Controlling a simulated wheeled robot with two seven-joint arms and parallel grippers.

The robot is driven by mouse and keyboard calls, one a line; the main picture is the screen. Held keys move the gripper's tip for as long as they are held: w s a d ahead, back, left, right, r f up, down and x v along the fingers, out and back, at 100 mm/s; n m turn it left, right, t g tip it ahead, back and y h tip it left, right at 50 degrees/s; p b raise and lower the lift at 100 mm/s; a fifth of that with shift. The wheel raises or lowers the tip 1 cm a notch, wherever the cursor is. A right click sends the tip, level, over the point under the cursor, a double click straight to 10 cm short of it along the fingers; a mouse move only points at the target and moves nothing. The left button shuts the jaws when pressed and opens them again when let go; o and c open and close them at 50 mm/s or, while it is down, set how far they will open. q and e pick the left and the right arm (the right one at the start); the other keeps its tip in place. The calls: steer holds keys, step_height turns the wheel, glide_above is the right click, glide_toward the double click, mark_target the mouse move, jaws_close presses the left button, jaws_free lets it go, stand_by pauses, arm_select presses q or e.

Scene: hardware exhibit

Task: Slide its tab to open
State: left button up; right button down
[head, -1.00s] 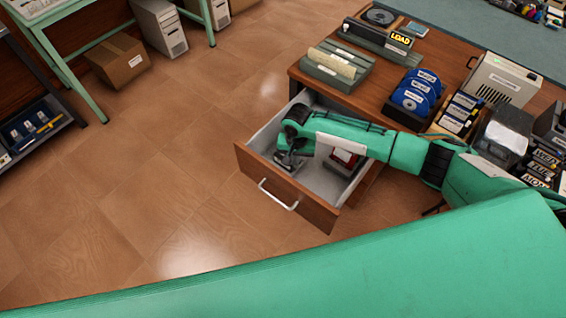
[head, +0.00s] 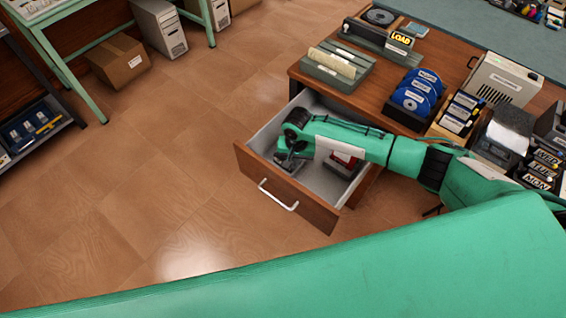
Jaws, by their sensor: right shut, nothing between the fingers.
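The wooden drawer (head: 313,208) stands pulled out of the desk, with a light grey inside and a white handle (head: 278,195) on its front. My right arm reaches over it from the right. My right gripper (head: 288,166) points down inside the drawer at its left part. It is shut and holds nothing. A red item with a grey part (head: 345,160) lies in the drawer to the right of the gripper, partly hidden by my arm. I cannot make out a tab, and what lies under the gripper is hidden. My left gripper is out of view.
The desk top (head: 372,100) holds a slotted grey rack (head: 337,68), blue discs (head: 412,97), a LOAD sign (head: 401,39) and a beige box (head: 503,78). A cardboard box (head: 121,61) stands on the floor at upper left. The floor left of the drawer is clear.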

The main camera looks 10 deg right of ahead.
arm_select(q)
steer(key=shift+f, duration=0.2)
arm_select(e)
steer(key=shift+w+a, duration=0.45)
steer(key=shift+w, duration=0.15)
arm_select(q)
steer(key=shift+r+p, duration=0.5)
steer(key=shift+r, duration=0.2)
arm_select(e)
steer(key=shift+s+d, duration=0.15)
steer(key=shift+s, duration=0.05)
